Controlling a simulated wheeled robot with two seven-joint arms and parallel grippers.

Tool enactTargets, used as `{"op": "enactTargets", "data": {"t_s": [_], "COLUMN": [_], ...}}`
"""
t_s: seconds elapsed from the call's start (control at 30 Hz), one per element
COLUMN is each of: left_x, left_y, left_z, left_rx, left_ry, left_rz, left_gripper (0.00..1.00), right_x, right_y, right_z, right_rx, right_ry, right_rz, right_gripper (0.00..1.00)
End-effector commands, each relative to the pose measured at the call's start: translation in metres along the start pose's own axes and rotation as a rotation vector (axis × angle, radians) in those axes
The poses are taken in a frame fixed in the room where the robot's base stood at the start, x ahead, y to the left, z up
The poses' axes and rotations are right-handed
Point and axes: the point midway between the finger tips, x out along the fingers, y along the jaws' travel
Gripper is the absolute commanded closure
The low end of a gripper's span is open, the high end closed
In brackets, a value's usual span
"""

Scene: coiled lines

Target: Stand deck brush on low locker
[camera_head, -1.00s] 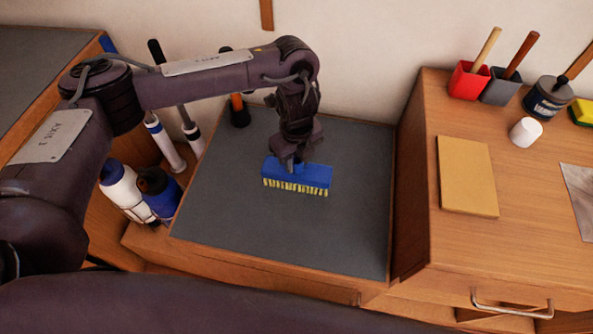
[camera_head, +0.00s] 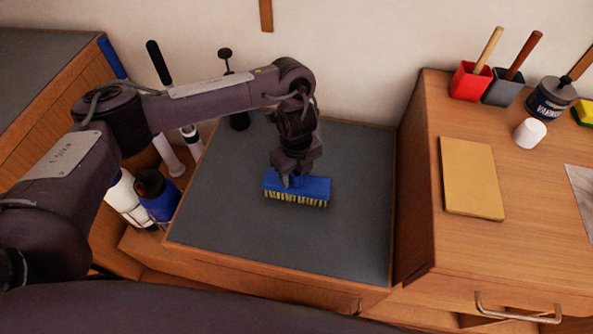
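The deck brush (camera_head: 310,188) has a blue block with yellow bristles pointing down. It is upright over the grey top of the low locker (camera_head: 290,240), near its middle. The bristles are at or very close to the surface; I cannot tell for sure that they touch. My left gripper (camera_head: 290,180) comes down from above onto the left half of the blue block. Its fingers are at the brush and appear closed on it, though the fingertips are partly hidden. My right gripper is not in view.
A wooden cabinet (camera_head: 470,240) rises at the right, with a tan board (camera_head: 470,177), a red holder (camera_head: 470,82) and a white cup (camera_head: 529,133) on it. Bottles (camera_head: 158,196) and long handles stand left of the locker. The locker top around the brush is clear.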

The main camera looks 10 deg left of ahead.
Motion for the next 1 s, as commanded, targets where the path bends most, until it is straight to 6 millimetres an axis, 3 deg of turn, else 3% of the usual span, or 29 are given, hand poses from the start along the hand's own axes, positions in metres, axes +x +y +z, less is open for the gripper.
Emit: {"op": "enactTargets", "data": {"t_s": [0.33, 0.57, 0.8, 1.0], "left_x": [-0.009, -0.054, -0.101, -0.121], "left_y": [-0.001, -0.001, -0.001, 0.0], "left_z": [0.001, 0.002, 0.001, 0.001], "left_rx": [0.001, 0.003, 0.002, 0.001], "left_ry": [-0.002, -0.006, -0.005, -0.002], "left_rz": [-0.002, -0.004, -0.002, -0.001], "left_gripper": [0.48, 0.48, 0.48, 0.48], "right_x": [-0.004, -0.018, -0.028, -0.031], "right_y": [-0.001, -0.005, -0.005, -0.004], "right_z": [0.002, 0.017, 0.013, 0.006], "right_rx": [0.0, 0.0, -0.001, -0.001], "right_ry": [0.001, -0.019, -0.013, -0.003], "right_rz": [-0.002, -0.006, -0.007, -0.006], "right_gripper": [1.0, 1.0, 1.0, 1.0]}}
